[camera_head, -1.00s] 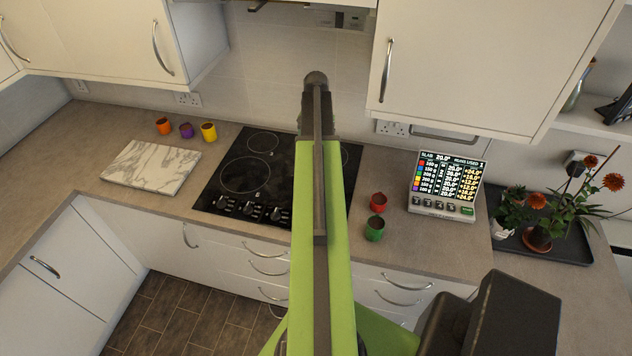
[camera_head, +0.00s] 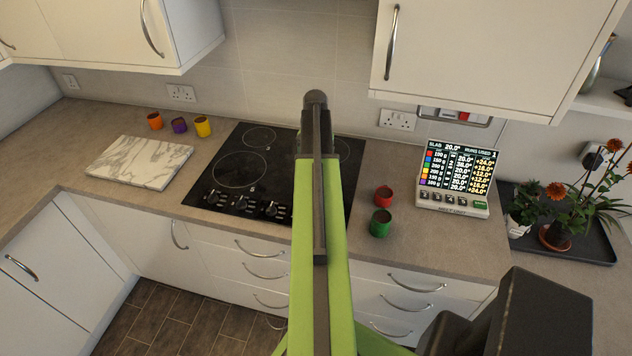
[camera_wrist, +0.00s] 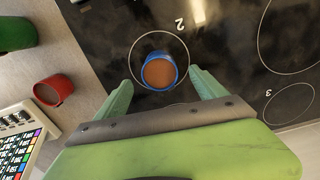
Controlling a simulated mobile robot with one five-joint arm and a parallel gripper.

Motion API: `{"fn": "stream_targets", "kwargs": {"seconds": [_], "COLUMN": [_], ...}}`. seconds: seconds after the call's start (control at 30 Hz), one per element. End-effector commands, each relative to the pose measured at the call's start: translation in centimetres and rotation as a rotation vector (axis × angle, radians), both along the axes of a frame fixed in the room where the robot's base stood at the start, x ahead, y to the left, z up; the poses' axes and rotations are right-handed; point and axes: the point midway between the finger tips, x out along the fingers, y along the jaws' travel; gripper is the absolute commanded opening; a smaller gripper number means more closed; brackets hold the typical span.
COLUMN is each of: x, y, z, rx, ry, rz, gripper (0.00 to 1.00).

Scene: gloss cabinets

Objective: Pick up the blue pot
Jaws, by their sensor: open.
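The blue pot (camera_wrist: 160,71) shows in the wrist view, a small round cup with a brown inside. It stands on the black hob (camera_wrist: 215,50), inside the ring marked 2. My gripper (camera_wrist: 160,92) is open, with its two green fingers apart, one on each side just below the pot in the picture. I cannot tell whether either finger touches it. In the head view my green arm reaches over the hob (camera_head: 225,205) and hides the blue pot.
A red pot (camera_head: 384,196) and a green pot (camera_head: 380,223) stand right of the hob, near a display unit (camera_head: 455,180). Orange (camera_head: 155,121), purple (camera_head: 179,125) and yellow (camera_head: 202,127) pots stand behind a marble slab (camera_head: 140,163) at left. Wall cabinets (camera_head: 480,55) hang above.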

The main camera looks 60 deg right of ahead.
Motion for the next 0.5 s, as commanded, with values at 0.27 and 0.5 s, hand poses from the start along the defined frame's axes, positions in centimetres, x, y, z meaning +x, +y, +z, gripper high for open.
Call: {"fn": "stream_targets", "kwargs": {"seconds": [0.27,0.5], "x": [0.0,0.1], "y": [-0.1,-0.1], "z": [-4.8,-4.5], "rx": [0.0,0.0], "ry": [0.0,0.0], "rz": [0.001,0.001], "gripper": [0.81,0.81]}}
